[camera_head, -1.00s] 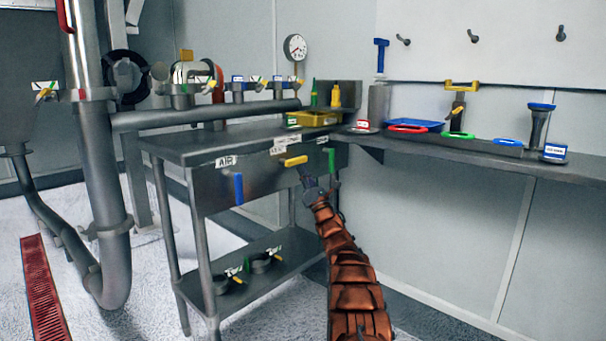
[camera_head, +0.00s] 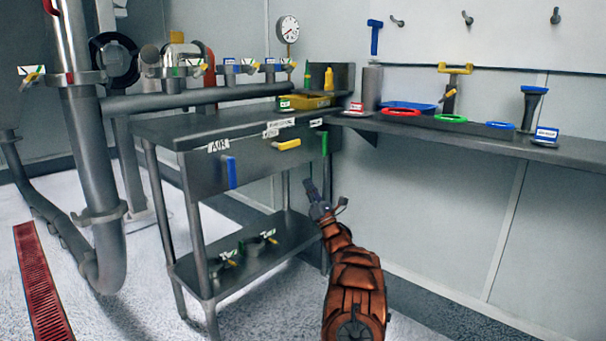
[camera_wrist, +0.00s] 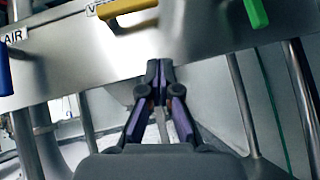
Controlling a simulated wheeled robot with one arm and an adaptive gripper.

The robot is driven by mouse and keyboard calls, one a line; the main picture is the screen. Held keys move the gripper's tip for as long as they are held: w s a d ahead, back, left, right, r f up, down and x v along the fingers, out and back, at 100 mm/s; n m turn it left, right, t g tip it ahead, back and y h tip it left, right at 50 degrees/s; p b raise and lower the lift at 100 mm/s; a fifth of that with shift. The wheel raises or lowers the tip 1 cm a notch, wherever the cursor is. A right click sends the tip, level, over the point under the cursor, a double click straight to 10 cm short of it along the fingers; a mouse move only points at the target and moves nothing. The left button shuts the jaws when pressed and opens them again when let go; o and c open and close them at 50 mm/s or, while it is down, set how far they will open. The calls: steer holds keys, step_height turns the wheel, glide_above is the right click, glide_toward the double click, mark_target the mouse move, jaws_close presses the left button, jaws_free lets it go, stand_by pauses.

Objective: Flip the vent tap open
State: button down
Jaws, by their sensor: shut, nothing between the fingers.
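A yellow tap handle (camera_head: 287,144) lies crosswise on the front panel of the steel bench. It also shows at the top of the wrist view (camera_wrist: 125,7), under a label whose visible first letter is V; the rest is cut off. A blue handle (camera_head: 231,172) hangs vertically to its left, by the AIR label (camera_head: 218,146). A green handle (camera_head: 324,145) hangs vertically to its right. My gripper (camera_head: 309,184) is shut and empty, below the panel and apart from the handles. In the wrist view its fingertips (camera_wrist: 160,66) meet below the yellow and green handles.
The bench's lower shelf (camera_head: 205,288) holds two dark round fittings with yellow levers. A wall shelf (camera_head: 460,136) at right carries coloured rings and tools. Large pipes stand at left. The floor before the bench is clear.

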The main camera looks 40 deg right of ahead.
steer(key=shift+v, duration=0.9)
steer(key=shift+d, duration=0.1)
